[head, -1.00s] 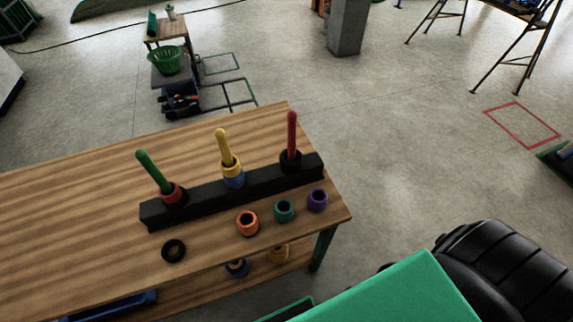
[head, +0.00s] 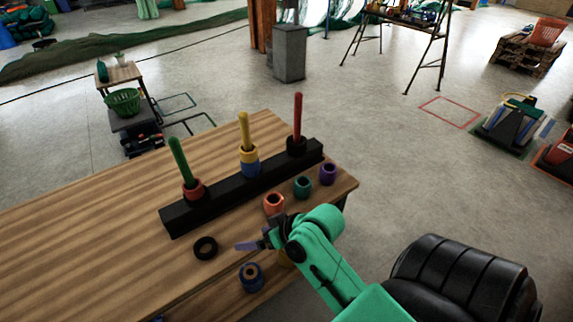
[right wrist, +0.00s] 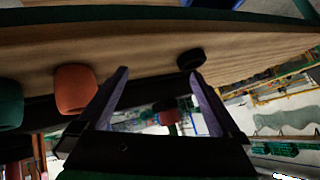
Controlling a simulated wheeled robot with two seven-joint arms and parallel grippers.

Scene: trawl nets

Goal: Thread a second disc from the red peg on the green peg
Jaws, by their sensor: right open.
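The red peg (head: 298,118) stands at the right end of a black rack, with a black disc (head: 297,145) around its base. The green peg (head: 181,160) stands at the rack's left end, with a red disc (head: 194,189) around its base. A loose black disc (head: 205,248) lies flat on the table in front of the green peg; it also shows in the right wrist view (right wrist: 191,59). My right gripper (head: 246,246) is open and empty, right of the loose black disc and apart from it. My left gripper is out of view.
The black rack (head: 230,194) also holds a yellow peg (head: 244,130) with yellow and blue discs. Orange (head: 274,203), teal (head: 303,187) and purple (head: 328,174) discs stand along the table (head: 90,228) before it. A blue disc (head: 251,277) sits lower, apparently on a shelf.

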